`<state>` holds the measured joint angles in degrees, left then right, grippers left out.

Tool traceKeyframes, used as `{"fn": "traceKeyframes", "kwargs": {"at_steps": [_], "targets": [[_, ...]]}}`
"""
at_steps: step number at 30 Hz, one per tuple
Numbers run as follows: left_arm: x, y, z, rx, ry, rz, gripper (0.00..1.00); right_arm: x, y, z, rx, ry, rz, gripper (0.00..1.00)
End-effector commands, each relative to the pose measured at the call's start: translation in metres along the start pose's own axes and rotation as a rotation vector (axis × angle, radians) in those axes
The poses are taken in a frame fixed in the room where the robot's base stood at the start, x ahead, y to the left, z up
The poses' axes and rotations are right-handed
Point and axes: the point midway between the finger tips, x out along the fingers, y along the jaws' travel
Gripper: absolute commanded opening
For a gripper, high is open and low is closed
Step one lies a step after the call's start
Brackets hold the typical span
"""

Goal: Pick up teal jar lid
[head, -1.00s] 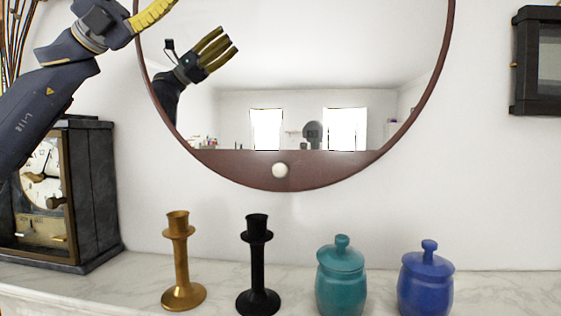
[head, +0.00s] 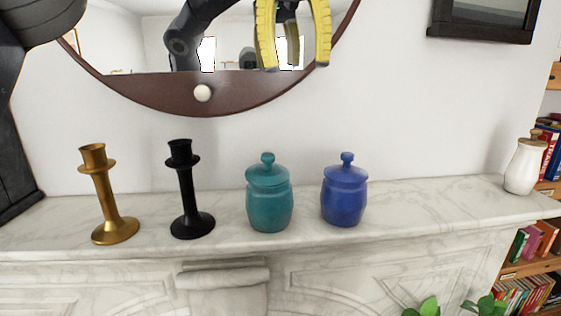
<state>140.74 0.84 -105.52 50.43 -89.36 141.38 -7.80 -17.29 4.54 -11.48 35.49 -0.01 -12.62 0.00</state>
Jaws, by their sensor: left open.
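The teal jar lid (head: 267,173), domed with a round knob, sits on the teal jar (head: 269,209), which stands upright on the marble mantel. My left gripper (head: 295,66) shows at the top centre in front of the mirror, its yellow fingers pointing down. It is open and empty, above and slightly right of the lid in the picture, clearly apart from it. The base of the gripper is cut off by the top edge. My right gripper is not in view.
On the mantel (head: 430,200) stand a blue lidded jar (head: 344,200) right of the teal one, a black candlestick (head: 187,190), a gold candlestick (head: 103,190) and a white jar (head: 523,167). The round mirror (head: 190,85) hangs behind, reflecting my arm. Free mantel lies right of the blue jar.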

Motion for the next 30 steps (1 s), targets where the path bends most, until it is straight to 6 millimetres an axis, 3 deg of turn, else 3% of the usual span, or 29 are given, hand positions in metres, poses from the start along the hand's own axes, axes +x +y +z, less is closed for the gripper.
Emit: {"fn": "traceKeyframes", "kwargs": {"at_steps": [6, 13, 30], "targets": [[-0.005, 0.028, 0.005, -0.187, -0.05, 0.111, 0.48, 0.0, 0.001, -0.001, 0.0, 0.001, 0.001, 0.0], [0.002, 0.038, 0.007, -0.234, -0.06, 0.138, 0.48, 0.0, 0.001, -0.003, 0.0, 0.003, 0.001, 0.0], [0.087, 0.049, 0.011, -0.229, -0.06, 0.135, 0.48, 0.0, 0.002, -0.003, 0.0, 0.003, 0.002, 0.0]]}}
